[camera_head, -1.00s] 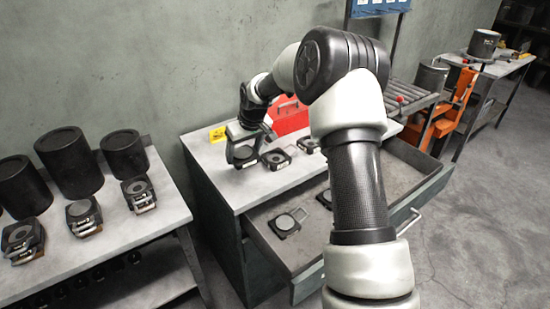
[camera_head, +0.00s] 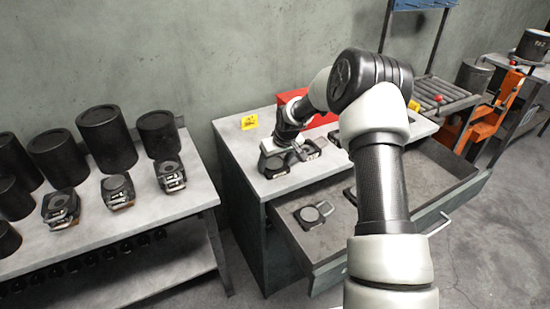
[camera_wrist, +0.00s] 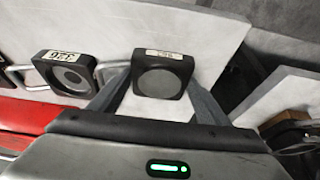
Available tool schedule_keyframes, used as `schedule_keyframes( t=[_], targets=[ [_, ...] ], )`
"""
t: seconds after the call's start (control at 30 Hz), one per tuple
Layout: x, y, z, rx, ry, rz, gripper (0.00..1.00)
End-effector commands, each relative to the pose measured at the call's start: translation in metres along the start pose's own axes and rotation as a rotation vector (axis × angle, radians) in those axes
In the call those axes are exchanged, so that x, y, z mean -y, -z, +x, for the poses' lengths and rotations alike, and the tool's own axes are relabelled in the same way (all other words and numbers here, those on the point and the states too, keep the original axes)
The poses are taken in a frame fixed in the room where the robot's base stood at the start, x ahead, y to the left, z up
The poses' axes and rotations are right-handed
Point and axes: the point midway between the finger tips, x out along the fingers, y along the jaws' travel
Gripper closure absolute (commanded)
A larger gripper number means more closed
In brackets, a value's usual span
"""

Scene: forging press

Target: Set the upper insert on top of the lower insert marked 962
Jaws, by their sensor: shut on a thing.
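My gripper (camera_wrist: 150,95) is shut on a dark square insert (camera_wrist: 163,80) with a round face and a small label on its edge. I take this to be the upper insert. Another dark insert (camera_wrist: 68,78), with a round recess, a white number label and grey handles, lies on the worktop beside it. I cannot tell whether the held insert touches anything below.
A red box (camera_head: 300,103) stands behind my gripper, and a yellow card (camera_head: 249,122) lies at the back. An open drawer (camera_head: 285,227) below the worktop holds an insert (camera_head: 313,213). The left table (camera_head: 160,208) carries black cylinders and more inserts.

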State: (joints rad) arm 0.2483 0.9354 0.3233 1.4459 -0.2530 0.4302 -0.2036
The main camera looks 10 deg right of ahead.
Motion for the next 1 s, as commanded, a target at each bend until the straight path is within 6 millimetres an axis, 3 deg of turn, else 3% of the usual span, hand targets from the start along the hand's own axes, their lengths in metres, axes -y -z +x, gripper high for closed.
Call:
schedule_keyframes(
  t=[0.27, 0.3, 0.4, 0.77, 1.0],
  targets=[
    [-0.001, 0.003, -0.001, -0.009, -0.002, 0.0, 0.93],
    [0.0, -0.001, 0.001, 0.0, 0.0, 0.0, 0.27],
    [0.0, 0.0, 0.001, 0.0, 0.0, 0.001, 0.11],
    [0.0, 0.001, -0.004, -0.001, 0.0, 0.001, 0.11],
    [-0.001, 0.002, -0.044, -0.003, -0.001, 0.002, 0.11]
  ],
)
